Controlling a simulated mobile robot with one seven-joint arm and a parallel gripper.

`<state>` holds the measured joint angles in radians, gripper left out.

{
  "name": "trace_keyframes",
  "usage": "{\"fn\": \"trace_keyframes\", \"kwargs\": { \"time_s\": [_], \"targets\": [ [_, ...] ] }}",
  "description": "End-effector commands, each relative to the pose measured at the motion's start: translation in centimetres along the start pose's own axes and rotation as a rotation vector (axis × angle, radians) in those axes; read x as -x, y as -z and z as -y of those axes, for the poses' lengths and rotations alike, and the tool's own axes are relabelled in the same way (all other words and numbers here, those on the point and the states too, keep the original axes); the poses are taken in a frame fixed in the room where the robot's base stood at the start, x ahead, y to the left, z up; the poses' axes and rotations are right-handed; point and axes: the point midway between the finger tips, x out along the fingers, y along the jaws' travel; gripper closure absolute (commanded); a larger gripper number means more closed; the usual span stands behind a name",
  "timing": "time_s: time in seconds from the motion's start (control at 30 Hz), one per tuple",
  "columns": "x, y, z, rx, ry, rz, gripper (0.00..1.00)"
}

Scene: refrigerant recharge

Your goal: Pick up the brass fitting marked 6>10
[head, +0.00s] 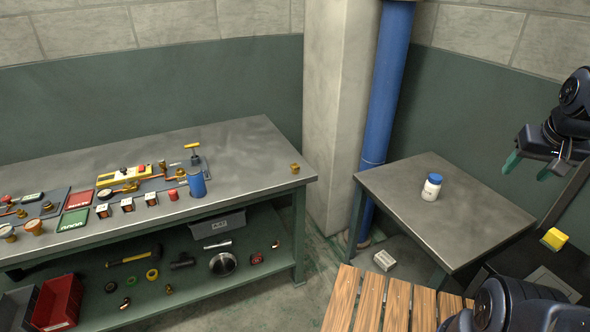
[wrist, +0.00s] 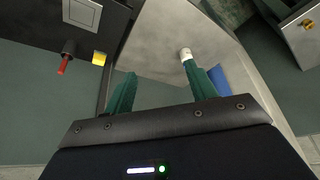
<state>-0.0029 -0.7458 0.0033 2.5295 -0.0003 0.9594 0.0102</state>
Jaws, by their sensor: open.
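A small brass fitting (head: 295,168) stands alone near the right end of the long metal workbench (head: 250,150). It also shows at the top right of the wrist view (wrist: 307,24). Other brass pieces sit on the bench's left part, such as one by the small boxes (head: 162,167). No 6>10 marking is readable on any of them. My gripper (head: 530,168) is at the right of the head view, open and empty, far from the bench. Its two green fingers stand apart in the wrist view (wrist: 160,88).
A pillar (head: 335,110) and blue pipe (head: 386,90) rise between the tables. A wooden slatted surface (head: 370,300) is in front.

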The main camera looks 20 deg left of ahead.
Motion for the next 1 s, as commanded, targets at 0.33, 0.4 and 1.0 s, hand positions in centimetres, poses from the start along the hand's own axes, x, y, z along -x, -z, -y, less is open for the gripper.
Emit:
{"fn": "trace_keyframes", "kwargs": {
  "time_s": [0.33,0.4,1.0],
  "targets": [
    [-0.1,7.6,3.1,-0.081,0.005,0.06,0.44],
    [-0.3,9.4,4.1,-0.103,0.003,0.073,0.44],
    [-5.7,22.6,17.2,-0.279,-0.061,0.154,0.44]
  ]
}}
